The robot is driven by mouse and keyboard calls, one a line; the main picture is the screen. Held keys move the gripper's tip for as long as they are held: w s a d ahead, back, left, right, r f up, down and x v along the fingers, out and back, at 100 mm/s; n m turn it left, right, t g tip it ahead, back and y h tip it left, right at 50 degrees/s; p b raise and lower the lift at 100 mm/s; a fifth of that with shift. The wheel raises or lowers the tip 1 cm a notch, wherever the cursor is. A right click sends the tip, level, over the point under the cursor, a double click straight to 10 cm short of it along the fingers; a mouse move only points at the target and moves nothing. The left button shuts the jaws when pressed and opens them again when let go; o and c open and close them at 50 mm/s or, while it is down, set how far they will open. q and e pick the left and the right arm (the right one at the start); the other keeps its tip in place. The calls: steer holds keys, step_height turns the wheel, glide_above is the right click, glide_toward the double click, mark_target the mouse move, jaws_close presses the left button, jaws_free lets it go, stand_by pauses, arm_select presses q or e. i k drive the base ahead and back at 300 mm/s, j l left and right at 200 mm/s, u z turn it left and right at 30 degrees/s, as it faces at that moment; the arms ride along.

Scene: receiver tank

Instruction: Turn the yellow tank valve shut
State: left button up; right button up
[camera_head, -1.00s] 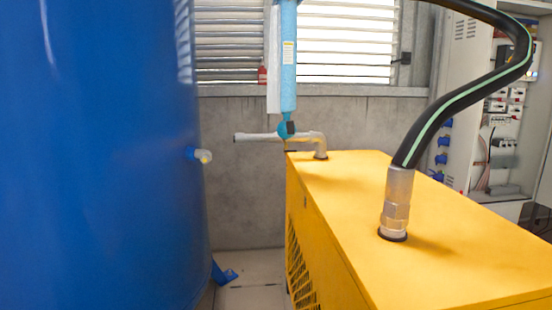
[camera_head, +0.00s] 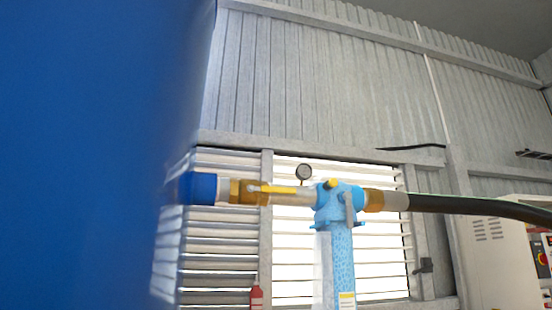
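The yellow tank valve (camera_head: 275,189) shows in the head view as a yellow lever on a brass body (camera_head: 243,191). The lever lies roughly along the pipe, pointing right. The valve sits between the blue pipe stub (camera_head: 198,188) of the big blue tank (camera_head: 90,150) and a light blue filter housing (camera_head: 341,250). Neither of my grippers is in view.
The blue tank fills the left side, close by. A pressure gauge (camera_head: 303,172) stands above the pipe. A black hose (camera_head: 480,207) runs right from the filter. A red extinguisher (camera_head: 257,298) and a pale cabinet (camera_head: 497,250) stand farther back.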

mark_target(251, 188)
steer(key=i+u, duration=0.45)
steer(key=i+l+u, duration=0.2)
steer(key=i+u, duration=0.3)
steer(key=k+l, duration=0.05)
